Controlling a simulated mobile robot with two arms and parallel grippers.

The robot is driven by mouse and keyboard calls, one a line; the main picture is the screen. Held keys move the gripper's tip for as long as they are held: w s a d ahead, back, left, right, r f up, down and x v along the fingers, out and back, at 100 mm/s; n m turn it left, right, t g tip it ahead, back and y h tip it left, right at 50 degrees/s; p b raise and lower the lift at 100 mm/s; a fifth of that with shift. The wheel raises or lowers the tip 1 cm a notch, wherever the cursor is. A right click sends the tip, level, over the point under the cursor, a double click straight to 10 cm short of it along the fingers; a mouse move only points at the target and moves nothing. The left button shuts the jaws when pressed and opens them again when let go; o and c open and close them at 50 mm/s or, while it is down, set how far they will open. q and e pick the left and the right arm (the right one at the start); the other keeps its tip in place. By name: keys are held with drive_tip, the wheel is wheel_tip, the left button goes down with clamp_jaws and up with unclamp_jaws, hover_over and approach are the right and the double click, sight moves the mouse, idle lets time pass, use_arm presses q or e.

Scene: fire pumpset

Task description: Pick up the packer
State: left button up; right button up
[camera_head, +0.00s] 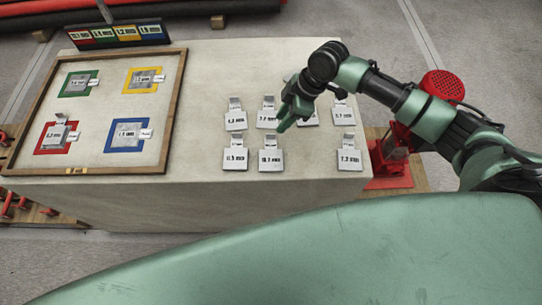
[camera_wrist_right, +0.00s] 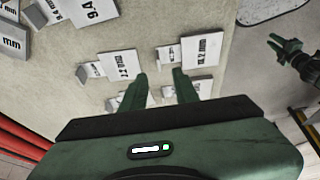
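Several packers, flat pale plates with grey tabs and printed mm labels, lie in two rows on the right half of the table. My right gripper (camera_head: 284,124) is low over them, beside the second packer of the back row (camera_head: 267,119) and behind the front-row packer (camera_head: 270,160). In the right wrist view its two fingers (camera_wrist_right: 159,73) are apart, with a plate (camera_wrist_right: 122,63) at left and another (camera_wrist_right: 201,50) at right. Nothing is visibly held. A green and black gripper-like part (camera_wrist_right: 288,47), possibly my left gripper, shows small at right; its opening is unclear.
A wooden-framed board (camera_head: 171,112) on the left of the table (camera_head: 205,70) has coloured squares bearing plates. A dark label stand (camera_head: 119,34) is behind it. More packers lie at front left (camera_head: 235,160) and right (camera_head: 350,158). A red machine (camera_head: 443,85) stands at right.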

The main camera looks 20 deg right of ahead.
sight(271, 152)
drive_tip(key=p+x, duration=0.1)
drive_tip(key=x, duration=0.6)
drive_tip(key=shift+w+a, duration=0.1)
drive_tip(key=shift+w, duration=0.05)
clamp_jaws()
idle(1.2)
